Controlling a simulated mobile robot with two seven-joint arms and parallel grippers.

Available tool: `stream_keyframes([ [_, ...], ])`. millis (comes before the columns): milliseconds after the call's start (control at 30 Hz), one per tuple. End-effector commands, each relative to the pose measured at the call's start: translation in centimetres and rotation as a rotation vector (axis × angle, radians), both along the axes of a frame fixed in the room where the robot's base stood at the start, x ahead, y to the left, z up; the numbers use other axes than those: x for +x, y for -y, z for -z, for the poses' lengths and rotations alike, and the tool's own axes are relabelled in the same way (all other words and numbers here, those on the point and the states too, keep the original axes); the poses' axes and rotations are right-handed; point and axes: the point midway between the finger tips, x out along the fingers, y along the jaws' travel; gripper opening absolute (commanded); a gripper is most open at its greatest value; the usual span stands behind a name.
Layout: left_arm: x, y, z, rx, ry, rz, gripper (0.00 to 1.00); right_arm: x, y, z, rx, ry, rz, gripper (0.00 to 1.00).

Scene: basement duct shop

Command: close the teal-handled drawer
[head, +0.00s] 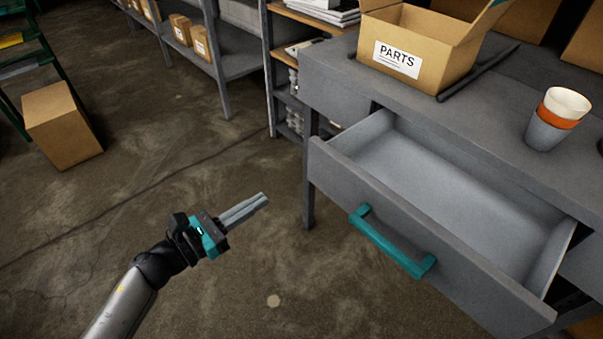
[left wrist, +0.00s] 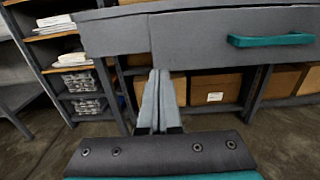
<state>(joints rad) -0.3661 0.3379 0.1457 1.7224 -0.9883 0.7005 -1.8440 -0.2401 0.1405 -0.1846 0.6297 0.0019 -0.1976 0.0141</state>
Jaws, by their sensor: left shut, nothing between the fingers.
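The grey drawer (head: 425,230) with a teal handle (head: 390,242) is pulled out from the grey workbench, and its inside looks empty. In the left wrist view the drawer front (left wrist: 215,40) and the teal handle (left wrist: 271,40) show at the upper right. My left gripper (head: 264,200) is shut and empty, to the left of the drawer front and handle and apart from them. Its fingers also show at the middle of the left wrist view (left wrist: 159,80), below the drawer front in the picture. My right gripper is not in view.
A cardboard box (head: 62,125) sits on the floor at the left. Grey shelving (head: 238,65) stands at the back. The floor around my left gripper is clear.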

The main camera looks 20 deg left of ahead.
Motion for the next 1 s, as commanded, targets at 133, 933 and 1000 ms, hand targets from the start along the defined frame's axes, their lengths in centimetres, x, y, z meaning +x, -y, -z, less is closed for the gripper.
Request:
stream_keyframes([
  [133,2.3,1.5,-0.3,-0.002,0.003,0.000,0.00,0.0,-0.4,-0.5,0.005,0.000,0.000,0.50],
  [933,10.2,6.9,0.0,-0.001,-0.003,-0.001,0.00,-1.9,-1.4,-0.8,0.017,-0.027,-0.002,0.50],
  [1000,10.2,6.9,0.0,-0.001,-0.003,-0.001,0.00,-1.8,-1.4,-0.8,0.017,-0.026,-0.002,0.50],
])
